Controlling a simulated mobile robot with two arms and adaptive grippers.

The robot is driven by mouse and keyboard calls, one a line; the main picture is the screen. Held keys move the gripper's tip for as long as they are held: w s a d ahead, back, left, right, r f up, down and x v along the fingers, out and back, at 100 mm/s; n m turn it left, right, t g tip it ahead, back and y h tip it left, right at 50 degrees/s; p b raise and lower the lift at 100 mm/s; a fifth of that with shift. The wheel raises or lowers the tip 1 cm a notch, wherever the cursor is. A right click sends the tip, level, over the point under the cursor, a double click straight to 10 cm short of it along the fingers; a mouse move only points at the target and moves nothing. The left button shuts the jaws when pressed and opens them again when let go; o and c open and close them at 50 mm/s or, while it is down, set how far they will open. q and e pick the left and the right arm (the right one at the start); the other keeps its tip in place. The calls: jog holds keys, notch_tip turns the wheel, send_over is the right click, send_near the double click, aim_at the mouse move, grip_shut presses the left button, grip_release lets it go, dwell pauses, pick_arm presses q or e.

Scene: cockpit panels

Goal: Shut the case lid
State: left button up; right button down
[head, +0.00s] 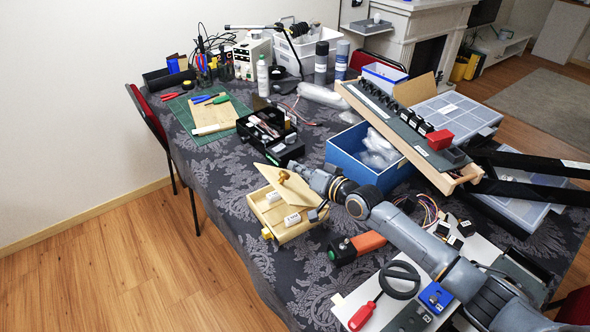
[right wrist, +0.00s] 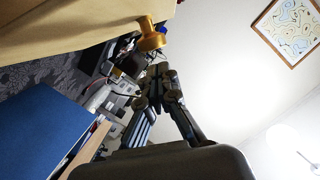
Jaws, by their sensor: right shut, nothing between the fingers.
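The case is a small pale wooden box (head: 298,232) near the table's front left edge in the head view. Its lid (head: 284,188) stands partly open and tilted, with a golden knob (head: 283,176) on it. The lid also shows at the top left of the right wrist view (right wrist: 60,25), with the knob (right wrist: 150,40) at its edge. White labelled pieces show at the open case. My right gripper (head: 296,167) is beside the lid, just right of the knob; its fingers (right wrist: 158,78) are shut and empty. I cannot tell whether it touches the lid. My left gripper is not in view.
A blue bin (head: 345,155) stands close behind my right arm. A black organizer tray (head: 290,151) lies behind the case. The tablecloth left of the case is clear.

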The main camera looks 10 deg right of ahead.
jog(key=shift+s+a+f, duration=0.2)
jog(key=shift+a+f, duration=0.1)
jog(key=shift+f, duration=0.1)
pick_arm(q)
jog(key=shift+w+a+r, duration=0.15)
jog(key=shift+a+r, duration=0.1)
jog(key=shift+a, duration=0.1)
pick_arm(e)
jog(key=shift+f, duration=0.1)
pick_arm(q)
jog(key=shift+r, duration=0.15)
pick_arm(e)
jog(key=shift+a, duration=0.15)
